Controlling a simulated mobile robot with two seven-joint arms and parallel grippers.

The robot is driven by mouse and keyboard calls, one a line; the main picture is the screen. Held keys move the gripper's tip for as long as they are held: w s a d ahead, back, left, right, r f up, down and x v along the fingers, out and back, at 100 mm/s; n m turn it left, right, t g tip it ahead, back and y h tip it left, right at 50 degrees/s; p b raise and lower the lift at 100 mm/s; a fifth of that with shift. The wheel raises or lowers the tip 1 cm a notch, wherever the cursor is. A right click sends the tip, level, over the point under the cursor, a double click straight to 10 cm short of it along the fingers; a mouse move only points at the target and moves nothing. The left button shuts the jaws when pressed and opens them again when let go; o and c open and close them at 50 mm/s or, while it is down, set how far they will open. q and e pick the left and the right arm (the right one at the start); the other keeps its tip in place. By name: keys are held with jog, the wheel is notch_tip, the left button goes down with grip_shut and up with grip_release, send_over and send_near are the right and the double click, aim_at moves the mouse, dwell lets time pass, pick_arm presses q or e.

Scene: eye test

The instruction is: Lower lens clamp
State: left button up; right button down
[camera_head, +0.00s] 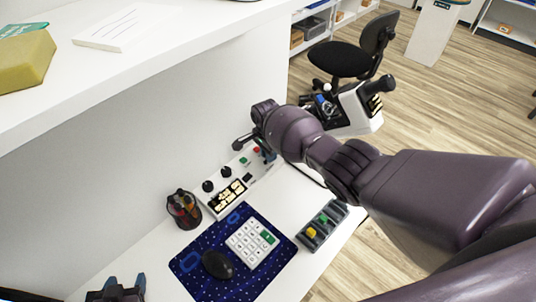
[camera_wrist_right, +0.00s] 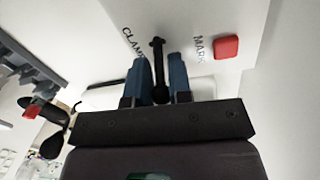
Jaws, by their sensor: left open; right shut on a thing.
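A black clamp lever (camera_wrist_right: 158,72) stands out from a white panel (camera_wrist_right: 225,20) marked CLAMP and MARK in the right wrist view. My right gripper (camera_wrist_right: 159,62) is shut on the lever, with a blue finger on each side of it. A red button (camera_wrist_right: 226,47) sits beside the MARK label, to the right of the fingers. In the head view my right wrist covers much of this spot. No lens can be made out. My left gripper (camera_head: 117,288) is open and empty at the bottom left, partly cut off by the frame.
A white control box (camera_head: 236,188) with black knobs stands along the wall. A pen cup (camera_head: 184,209), blue mat (camera_head: 188,264), black mouse (camera_head: 218,264), white keypad (camera_head: 236,248) and grey tray (camera_head: 333,214) crowd the desk. A white instrument (camera_head: 350,108) and black chair (camera_head: 345,58) show beyond my arm.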

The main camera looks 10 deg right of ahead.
pick_arm(q)
jog(key=shift+r, duration=0.1)
pick_arm(e)
jog(key=shift+d, duration=0.1)
pick_arm(q)
jog(key=shift+w, duration=0.15)
pick_arm(e)
jog(key=c, duration=1.1)
grip_release()
jog(key=shift+c, duration=0.2)
pick_arm(q)
jog(key=shift+r, duration=0.3)
pick_arm(e)
jog(key=shift+w+r, duration=0.15)
jog(key=shift+r, duration=0.45)
pick_arm(q)
jog(key=shift+s+r+p, duration=0.3)
jog(key=shift+s+p, duration=0.1)
jog(key=shift+p, duration=0.7)
pick_arm(e)
jog(key=r, duration=0.8)
jog(key=shift+w, duration=0.35)
pick_arm(q)
jog(key=shift+s+f, duration=0.1)
pick_arm(e)
jog(key=shift+r, duration=0.75)
pick_arm(q)
jog(key=shift+r, duration=0.2)
